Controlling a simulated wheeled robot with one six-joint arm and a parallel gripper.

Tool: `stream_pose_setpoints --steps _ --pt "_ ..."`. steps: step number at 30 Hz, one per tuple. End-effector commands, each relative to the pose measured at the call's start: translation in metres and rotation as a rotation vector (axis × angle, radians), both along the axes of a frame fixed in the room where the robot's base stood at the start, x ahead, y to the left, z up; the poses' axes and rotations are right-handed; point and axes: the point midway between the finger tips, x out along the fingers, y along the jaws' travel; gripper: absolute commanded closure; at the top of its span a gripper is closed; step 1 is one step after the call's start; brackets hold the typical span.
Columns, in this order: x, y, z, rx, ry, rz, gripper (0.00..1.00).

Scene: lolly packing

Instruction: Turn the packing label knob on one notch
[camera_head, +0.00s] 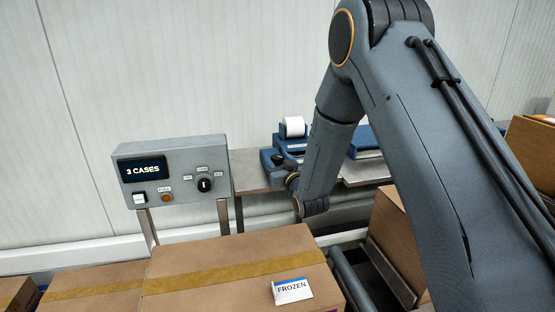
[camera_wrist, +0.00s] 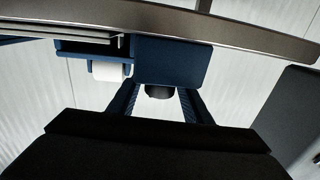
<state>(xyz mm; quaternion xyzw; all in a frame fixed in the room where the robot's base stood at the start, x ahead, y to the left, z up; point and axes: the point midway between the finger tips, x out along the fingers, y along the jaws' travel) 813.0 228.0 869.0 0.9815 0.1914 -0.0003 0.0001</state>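A grey control box (camera_head: 172,172) stands on two posts at the left in the head view. Its black knob (camera_head: 204,184) is at the box's right side, with a white mark that looks roughly upright and small labels around it that I cannot read. The display (camera_head: 142,169) reads "3 CASES". My gripper (camera_wrist: 158,103) shows two blue fingers spread apart in the wrist view, with nothing held. A dark round part behind the gap looks apart from them. In the head view my gripper is right of the box, away from the knob, and partly hidden by my arm.
A white button (camera_head: 139,198) and an orange button (camera_head: 166,197) sit left of the knob. A blue printer with a white roll (camera_head: 294,127) stands on the grey shelf (camera_head: 250,173). A cardboard case (camera_head: 235,250) with a FROZEN label (camera_head: 292,290) lies in front.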

Motion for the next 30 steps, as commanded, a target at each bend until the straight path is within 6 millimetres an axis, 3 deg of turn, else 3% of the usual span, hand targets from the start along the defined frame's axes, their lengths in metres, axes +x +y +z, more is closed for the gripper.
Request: stream_pose_setpoints --steps 1,6,17,30 --pt "-0.0001 0.0000 0.0001 0.000 0.000 0.000 0.65" --pt "-0.0001 -0.0001 0.0002 0.000 0.000 0.000 0.89" --pt "-0.0008 0.0016 0.0001 0.001 0.000 -0.071 0.89" --pt "-0.0005 0.0034 0.0008 0.002 -0.001 -0.410 0.89"
